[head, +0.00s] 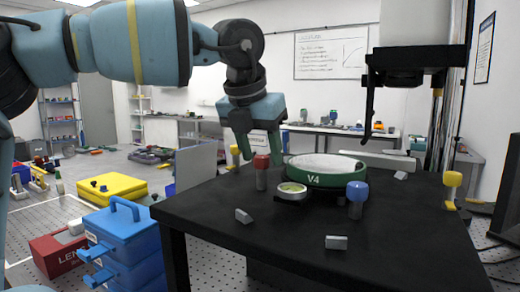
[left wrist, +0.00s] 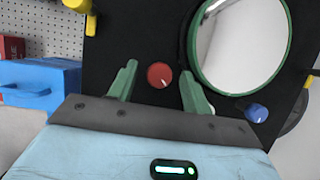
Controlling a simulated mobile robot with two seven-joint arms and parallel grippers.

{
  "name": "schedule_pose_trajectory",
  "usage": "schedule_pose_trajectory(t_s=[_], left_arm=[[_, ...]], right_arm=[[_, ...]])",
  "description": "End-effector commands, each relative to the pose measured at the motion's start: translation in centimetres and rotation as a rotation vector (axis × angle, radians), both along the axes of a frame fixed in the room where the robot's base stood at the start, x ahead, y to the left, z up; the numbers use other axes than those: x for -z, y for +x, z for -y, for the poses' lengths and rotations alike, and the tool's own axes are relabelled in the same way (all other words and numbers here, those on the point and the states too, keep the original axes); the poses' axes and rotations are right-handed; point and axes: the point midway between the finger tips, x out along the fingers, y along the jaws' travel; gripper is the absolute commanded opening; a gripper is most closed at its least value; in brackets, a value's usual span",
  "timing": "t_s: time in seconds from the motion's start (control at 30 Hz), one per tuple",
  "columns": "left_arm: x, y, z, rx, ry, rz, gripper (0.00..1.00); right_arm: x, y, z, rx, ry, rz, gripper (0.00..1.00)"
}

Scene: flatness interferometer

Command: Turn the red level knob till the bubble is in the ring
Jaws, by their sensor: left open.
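The red level knob (head: 261,162) stands on a short post at the black table's left side. My left gripper (head: 264,150) is above it, pointing down, with its green fingers apart. In the left wrist view the red knob (left wrist: 159,75) shows between the two open fingers (left wrist: 157,69), with gaps on both sides; a pale mark is on its top. The round bubble level (head: 291,190) with a yellow-green face sits in front of the green ring marked V4 (head: 315,180). The bubble is too small to make out. My right gripper is not in view.
A blue knob (head: 357,191) and yellow knobs (head: 452,179) stand around the green ring. Small grey blocks (head: 336,242) lie on the black table (head: 270,235). A white cylinder with a black bracket (head: 415,58) hangs at the upper right. Blue boxes (head: 125,240) stand left of the table.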

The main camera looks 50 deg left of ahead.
Motion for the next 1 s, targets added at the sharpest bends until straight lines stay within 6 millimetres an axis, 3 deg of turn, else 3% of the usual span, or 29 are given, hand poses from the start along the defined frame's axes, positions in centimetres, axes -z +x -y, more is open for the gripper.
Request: schedule_pose_trajectory(t_s=[0.17,0.63,1.0], left_arm=[[-0.4,-0.2,0.1,0.000,0.000,0.000,0.49],[-6.5,-2.5,0.8,0.000,0.002,0.003,0.49],[-7.2,-2.9,0.9,0.000,-0.001,0.000,0.49]], right_arm=[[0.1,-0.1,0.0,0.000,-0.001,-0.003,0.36],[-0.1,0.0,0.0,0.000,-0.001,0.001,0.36],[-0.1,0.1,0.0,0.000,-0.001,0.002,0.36]])
